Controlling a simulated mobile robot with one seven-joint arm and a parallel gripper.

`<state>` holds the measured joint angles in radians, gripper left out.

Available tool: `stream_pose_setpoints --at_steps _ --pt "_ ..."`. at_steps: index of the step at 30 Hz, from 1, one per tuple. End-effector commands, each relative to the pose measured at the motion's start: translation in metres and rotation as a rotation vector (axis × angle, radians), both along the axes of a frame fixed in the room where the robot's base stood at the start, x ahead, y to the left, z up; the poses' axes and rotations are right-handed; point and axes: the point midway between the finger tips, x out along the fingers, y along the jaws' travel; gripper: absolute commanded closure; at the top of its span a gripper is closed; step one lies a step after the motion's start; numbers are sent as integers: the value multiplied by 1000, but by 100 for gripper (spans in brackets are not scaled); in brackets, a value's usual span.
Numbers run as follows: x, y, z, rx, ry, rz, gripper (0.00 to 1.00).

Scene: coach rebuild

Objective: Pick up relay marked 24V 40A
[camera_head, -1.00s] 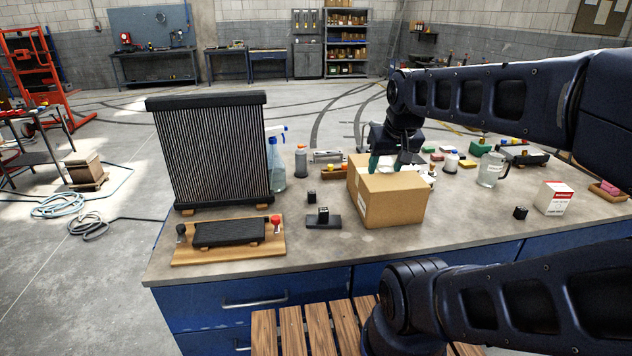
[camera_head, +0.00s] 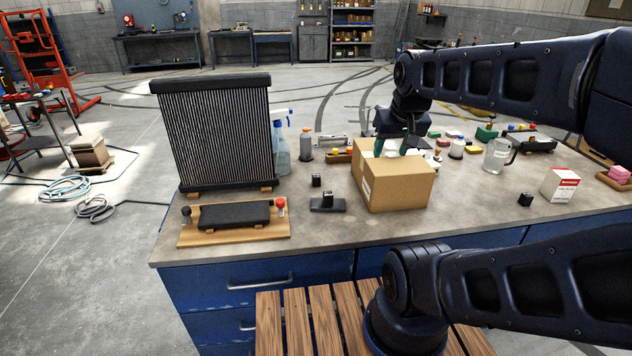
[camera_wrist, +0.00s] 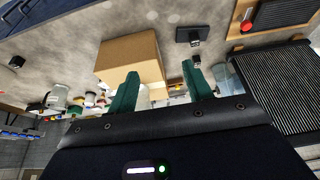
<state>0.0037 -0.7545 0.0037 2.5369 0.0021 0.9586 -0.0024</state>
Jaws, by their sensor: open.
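Several small black cubes that look like relays are on the bench; their markings are too small to read. One cube (camera_head: 316,180) stands left of the cardboard box, and one (camera_head: 327,201) sits on a flat black base nearer the front. Another cube (camera_head: 525,199) lies to the right. In the wrist view, the first cube (camera_wrist: 196,60) shows close to one fingertip, and the one on the base (camera_wrist: 194,36) lies beyond it. My gripper (camera_head: 394,148) is open and empty, with green fingers above or behind the box; it also shows in the wrist view (camera_wrist: 159,76).
The cardboard box (camera_head: 402,190) stands mid-bench by my gripper. A tall finned radiator (camera_head: 215,135), a spray bottle (camera_head: 281,155) and a wooden board (camera_head: 185,240) are at left. A glass jug (camera_head: 495,155) and a white-red carton (camera_head: 560,185) are at right.

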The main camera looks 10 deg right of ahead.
Motion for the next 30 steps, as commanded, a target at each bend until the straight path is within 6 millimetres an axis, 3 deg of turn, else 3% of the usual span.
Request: stream_pose_setpoints --at_steps 17,30 --pt "8 1 1 -14 10 28 45" --pt "96 22 -4 -158 115 377 45"
